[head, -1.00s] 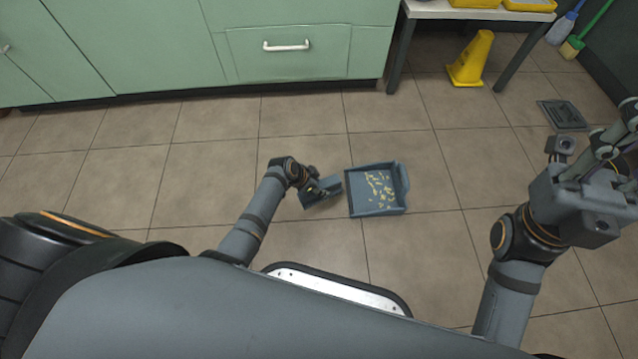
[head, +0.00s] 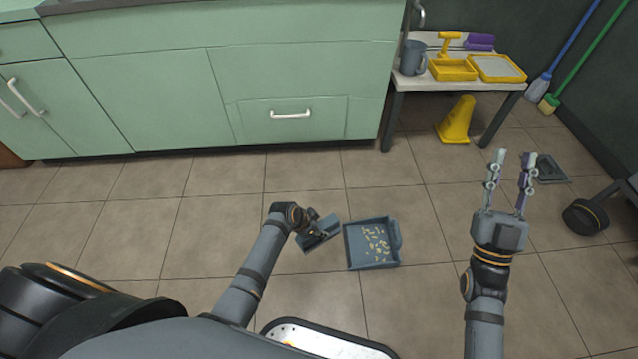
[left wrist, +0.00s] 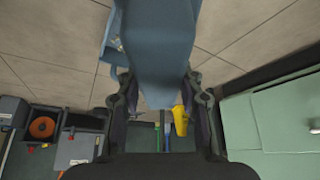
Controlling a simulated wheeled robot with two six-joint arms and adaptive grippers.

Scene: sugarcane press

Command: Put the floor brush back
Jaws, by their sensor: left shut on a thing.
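The floor brush (head: 325,228) is a blue-grey block-like piece just left of the dustpan, low over the floor. My left gripper (head: 309,236) is shut on it; in the left wrist view the brush (left wrist: 160,45) fills the upper middle between the fingers. I cannot tell whether its underside touches the floor. The blue-grey dustpan (head: 358,257) lies on the tiles with yellow bits in it, and its edge shows in the left wrist view (left wrist: 110,45). My right gripper (head: 510,168) is open and empty, fingers pointing away over the floor at the right.
A white table (head: 408,84) at the back right bears a grey mug (head: 412,58), yellow trays (head: 452,77) and a purple piece (head: 480,42). A blue and a green long-handled tool lean at the right wall. Green cabinets (head: 150,100) line the back.

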